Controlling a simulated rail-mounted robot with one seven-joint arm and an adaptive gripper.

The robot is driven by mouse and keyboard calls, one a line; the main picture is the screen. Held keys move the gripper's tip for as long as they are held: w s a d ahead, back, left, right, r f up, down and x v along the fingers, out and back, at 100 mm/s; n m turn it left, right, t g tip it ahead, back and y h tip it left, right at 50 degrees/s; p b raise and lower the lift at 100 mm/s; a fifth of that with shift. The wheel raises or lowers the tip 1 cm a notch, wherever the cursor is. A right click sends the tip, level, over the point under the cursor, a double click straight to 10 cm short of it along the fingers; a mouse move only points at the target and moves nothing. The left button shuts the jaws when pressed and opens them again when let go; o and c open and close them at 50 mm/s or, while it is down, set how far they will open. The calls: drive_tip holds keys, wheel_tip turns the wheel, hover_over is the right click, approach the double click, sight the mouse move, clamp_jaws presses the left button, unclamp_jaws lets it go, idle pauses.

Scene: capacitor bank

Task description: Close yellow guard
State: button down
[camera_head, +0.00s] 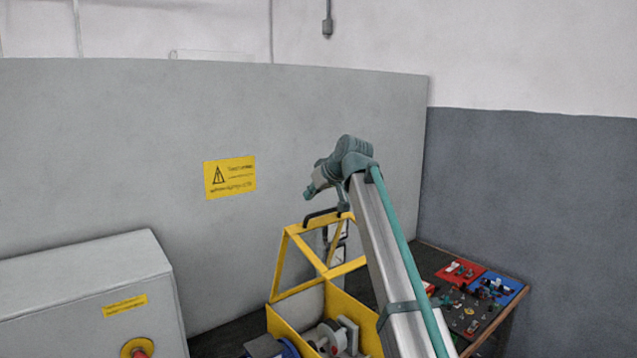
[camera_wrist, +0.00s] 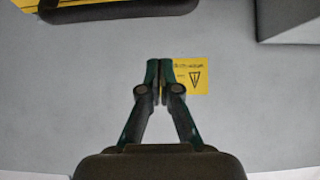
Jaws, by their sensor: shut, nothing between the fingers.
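The yellow guard (camera_head: 285,265) is an open frame with a crossbar. It stands raised at the back of a yellow box (camera_head: 350,305). Its black handle (camera_head: 320,217) is on the top edge. In the wrist view the handle (camera_wrist: 115,9) crosses the upper left, with a bit of the guard's yellow edge (camera_wrist: 28,5) beside it. My gripper (camera_head: 310,192) is just above the handle in the head view. In the wrist view my gripper (camera_wrist: 160,66) has its fingertips together and empty, apart from the handle. My arm hides part of the guard's right side.
A grey panel with a yellow warning sign (camera_head: 230,177) stands behind. A grey cabinet (camera_head: 90,290) with a red knob (camera_head: 138,348) is at left. The yellow box holds several parts. A dark table (camera_head: 462,322) with red and blue trays is at right.

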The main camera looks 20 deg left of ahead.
drive_tip(key=shift+x, duration=0.95)
drive_tip(key=shift+s+d+f+p, duration=0.4)
drive_tip(key=shift+d+f+p, duration=0.1)
drive_tip(key=shift+d, duration=0.1)
drive_tip(key=shift+s+d+f+p, duration=0.45)
drive_tip(key=shift+d+p, duration=0.05)
drive_tip(key=shift+d, duration=0.15)
drive_tip(key=shift+d+f, duration=0.1)
drive_tip(key=shift+f, duration=0.15)
